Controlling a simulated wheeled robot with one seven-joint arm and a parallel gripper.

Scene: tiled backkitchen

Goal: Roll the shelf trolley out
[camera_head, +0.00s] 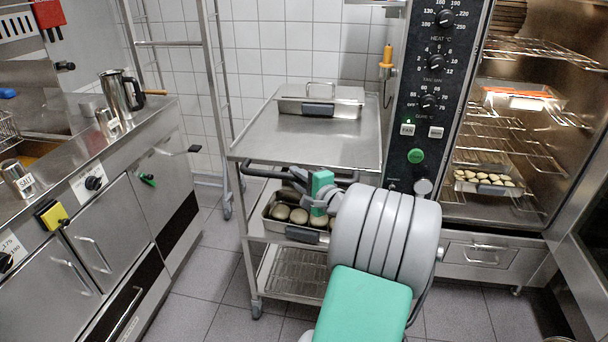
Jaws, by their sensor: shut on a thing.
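The shelf trolley (322,140) is a steel cart with a flat top and lower shelves. It stands in the middle of the view, on the tiled floor between the counter and the oven. A dark push handle (262,172) runs along its near edge. My gripper (300,177) is at this handle and shut on it; my arm hides the handle's right part. A lidded steel pan (320,101) sits on the top. A tray (268,226) with round brown items is on the middle shelf. A wire rack (294,273) lies on the bottom shelf, partly hidden by my arm.
A steel counter (120,165) with cupboards and a jug (122,92) stands at the left. A tall rack frame (212,90) stands behind the trolley's left side. The oven (416,90) stands close on the right. Clear floor (205,300) lies at the front left.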

